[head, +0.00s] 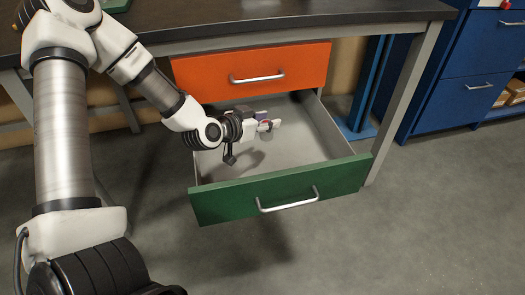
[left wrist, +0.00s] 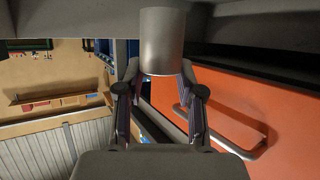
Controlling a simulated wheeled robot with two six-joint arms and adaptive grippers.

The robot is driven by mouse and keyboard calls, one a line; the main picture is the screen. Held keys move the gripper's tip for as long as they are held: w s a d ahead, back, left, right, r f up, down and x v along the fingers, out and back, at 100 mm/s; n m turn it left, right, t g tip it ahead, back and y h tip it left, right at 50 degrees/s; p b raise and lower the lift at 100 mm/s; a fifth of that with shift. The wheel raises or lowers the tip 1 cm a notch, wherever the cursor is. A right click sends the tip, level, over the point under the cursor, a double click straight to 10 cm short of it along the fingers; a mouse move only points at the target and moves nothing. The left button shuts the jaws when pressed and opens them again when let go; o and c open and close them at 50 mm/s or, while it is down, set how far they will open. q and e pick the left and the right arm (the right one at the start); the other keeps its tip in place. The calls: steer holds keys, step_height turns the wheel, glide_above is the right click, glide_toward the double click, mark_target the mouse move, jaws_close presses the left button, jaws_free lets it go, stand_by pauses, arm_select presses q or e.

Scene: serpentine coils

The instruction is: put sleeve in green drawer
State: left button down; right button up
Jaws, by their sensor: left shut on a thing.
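The green drawer (head: 283,191) is pulled out under the workbench, and its grey inside is open and looks empty. My left gripper (head: 268,122) is over the drawer's opening, in front of the orange drawer above. In the left wrist view my left gripper (left wrist: 160,105) is shut on the sleeve (left wrist: 163,42), a plain grey metal cylinder gripped between the two fingers. My right gripper is in neither view.
The orange drawer (head: 252,70) above is shut; its handle also shows close by in the left wrist view (left wrist: 228,137). The dark workbench top (head: 270,15) overhangs the drawers. A table leg (head: 405,95) and a blue cabinet (head: 472,75) stand on the right. The floor in front is clear.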

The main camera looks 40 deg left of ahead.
arm_select(q)
step_height(320, 180, down, 8)
steer(key=b, duration=0.3)
steer(key=shift+r, duration=0.1)
steer(key=shift+f+b, duration=0.2)
steer(key=shift+b, duration=0.1)
steer(key=c, duration=0.7)
jaws_free()
steer(key=shift+r, duration=0.15)
